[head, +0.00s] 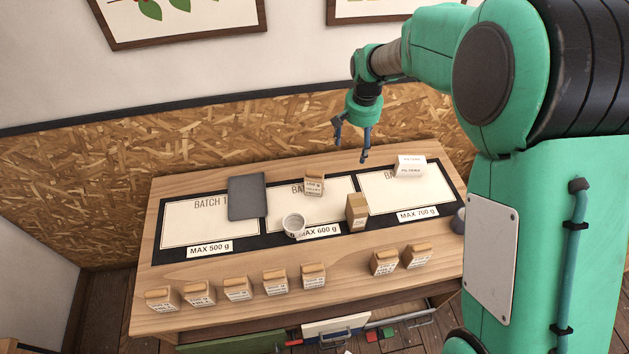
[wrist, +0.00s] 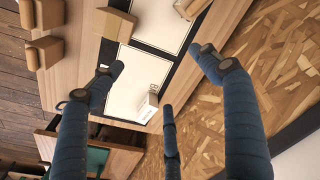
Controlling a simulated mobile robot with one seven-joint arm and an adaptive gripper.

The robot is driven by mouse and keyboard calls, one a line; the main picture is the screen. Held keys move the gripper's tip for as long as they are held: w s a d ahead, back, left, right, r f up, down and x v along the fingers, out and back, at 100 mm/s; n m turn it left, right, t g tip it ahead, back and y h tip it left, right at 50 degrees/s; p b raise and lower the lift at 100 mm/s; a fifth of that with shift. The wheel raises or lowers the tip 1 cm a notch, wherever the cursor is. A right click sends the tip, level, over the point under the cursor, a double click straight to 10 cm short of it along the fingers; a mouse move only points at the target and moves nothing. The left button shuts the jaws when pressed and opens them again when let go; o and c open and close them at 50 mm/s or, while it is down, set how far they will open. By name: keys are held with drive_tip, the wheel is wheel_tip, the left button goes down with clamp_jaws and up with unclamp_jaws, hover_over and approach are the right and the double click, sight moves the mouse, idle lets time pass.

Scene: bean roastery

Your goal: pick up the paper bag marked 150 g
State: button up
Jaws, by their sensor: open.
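Several brown paper bags with white labels stand in a row along the table's front edge, such as the leftmost bag (head: 161,299), one in the middle (head: 275,282) and one at the right (head: 384,263). Two more bags stand on the mat, one at the back of the middle field (head: 315,183) and a taller one (head: 357,212) near its right edge. The labels are too small to tell which reads 150 g. My gripper (head: 352,143) is open and empty above the table's back. In the wrist view its spread blue fingers (wrist: 160,75) enclose nothing.
A black mat (head: 180,256) has three batch fields marked MAX 500, 600 and 700 g. A dark grey slab (head: 247,197), a white round dish (head: 293,225) and a white folded card (head: 410,167) stand on it. Drawers (head: 335,327) below the front are pulled out.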

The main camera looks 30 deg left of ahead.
drive_tip(key=n+p, duration=0.1)
drive_tip(key=p, duration=0.1)
hover_over(313, 178)
drive_tip(key=w, duration=0.1)
drive_tip(key=shift+g+h, duration=0.3)
drive_tip(key=shift+g, duration=0.1)
drive_tip(key=f, duration=1.3)
drive_tip(key=shift+a+f, duration=0.15)
drive_tip(key=shift+a, duration=0.15)
drive_tip(key=shift+f, duration=4.3)
drive_tip(key=shift+f, duration=0.1)
drive_tip(key=shift+d+f+p, duration=0.15)
drive_tip(key=shift+f+p, duration=0.35)
drive_tip(key=shift+f, duration=2)
drive_tip(key=c, duration=1.6)
drive_tip(key=shift+w+r, duration=0.1)
